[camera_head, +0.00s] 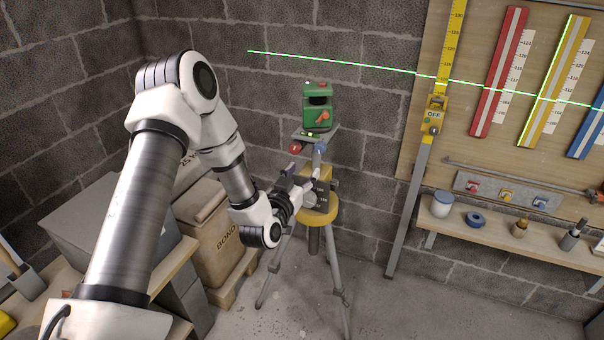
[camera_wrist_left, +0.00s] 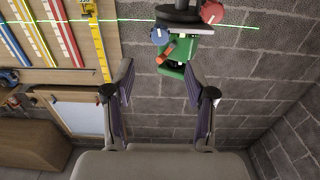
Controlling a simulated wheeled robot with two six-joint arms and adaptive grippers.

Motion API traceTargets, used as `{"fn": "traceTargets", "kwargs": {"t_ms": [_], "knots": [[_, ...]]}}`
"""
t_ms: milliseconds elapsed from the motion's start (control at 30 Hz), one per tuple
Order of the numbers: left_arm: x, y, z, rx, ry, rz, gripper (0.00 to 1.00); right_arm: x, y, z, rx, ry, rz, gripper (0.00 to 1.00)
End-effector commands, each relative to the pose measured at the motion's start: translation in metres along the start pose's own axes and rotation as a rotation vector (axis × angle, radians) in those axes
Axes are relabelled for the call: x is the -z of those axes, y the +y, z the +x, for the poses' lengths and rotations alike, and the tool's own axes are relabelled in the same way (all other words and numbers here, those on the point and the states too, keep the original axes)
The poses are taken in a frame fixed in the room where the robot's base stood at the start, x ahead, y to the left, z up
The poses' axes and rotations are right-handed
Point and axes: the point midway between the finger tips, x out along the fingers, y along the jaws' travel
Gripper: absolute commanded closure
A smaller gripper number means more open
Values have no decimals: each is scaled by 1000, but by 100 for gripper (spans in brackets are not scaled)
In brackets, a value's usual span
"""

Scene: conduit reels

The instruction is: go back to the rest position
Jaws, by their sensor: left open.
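My left arm reaches in from the left in the head view. Its gripper (camera_head: 304,166) is in front of the yellow tripod head (camera_head: 322,213), just below the green laser level (camera_head: 317,112). In the left wrist view the two fingers of the left gripper (camera_wrist_left: 159,84) stand wide apart with nothing between them. The green level (camera_wrist_left: 176,62) shows upside down beyond the fingertips there, with its red knob (camera_wrist_left: 212,12) and blue knob (camera_wrist_left: 160,36). Whether a finger touches the tripod head cannot be told. My right gripper is in neither view.
A green laser line crosses the wall and a yellow staff (camera_head: 424,150). A shelf (camera_head: 500,239) with small jars and tools runs along the right. A wooden bench (camera_head: 178,262) and a brown sack (camera_head: 222,238) stand at left, near my arm. Tripod legs (camera_head: 338,275) spread on the floor.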

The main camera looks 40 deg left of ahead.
Motion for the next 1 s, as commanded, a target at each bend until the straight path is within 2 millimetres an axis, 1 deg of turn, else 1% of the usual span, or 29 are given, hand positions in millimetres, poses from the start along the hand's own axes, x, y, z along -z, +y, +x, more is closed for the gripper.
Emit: {"fn": "traceTargets", "kwargs": {"t_ms": [367, 433, 467, 567, 600, 667, 700, 767, 800, 867, 900, 967, 1000], "knots": [[-1, 0, 0, 0, -2, 1, 45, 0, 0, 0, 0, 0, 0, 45], [-11, 2, -2, -5, -21, 8, 45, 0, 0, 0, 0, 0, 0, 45], [-19, 6, -4, -16, -35, 19, 45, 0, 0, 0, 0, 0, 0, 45], [-62, 36, -21, -89, -124, 77, 45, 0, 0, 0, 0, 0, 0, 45], [-85, 52, -35, -127, -186, 103, 45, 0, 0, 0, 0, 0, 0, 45], [-125, 72, -62, -183, -313, 137, 45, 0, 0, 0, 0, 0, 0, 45], [-152, 85, -84, -220, -411, 156, 45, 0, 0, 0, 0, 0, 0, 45], [-191, 99, -122, -264, -568, 176, 45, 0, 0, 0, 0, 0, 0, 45], [-214, 105, -149, -288, -677, 187, 45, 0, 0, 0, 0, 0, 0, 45], [-245, 110, -195, -314, -849, 203, 45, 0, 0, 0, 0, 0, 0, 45], [-261, 111, -227, -320, -967, 211, 45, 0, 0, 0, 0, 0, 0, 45], [-278, 107, -273, -316, -1137, 221, 45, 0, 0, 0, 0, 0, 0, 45], [-285, 103, -300, -301, -1243, 222, 45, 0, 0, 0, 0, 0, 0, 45]]}}
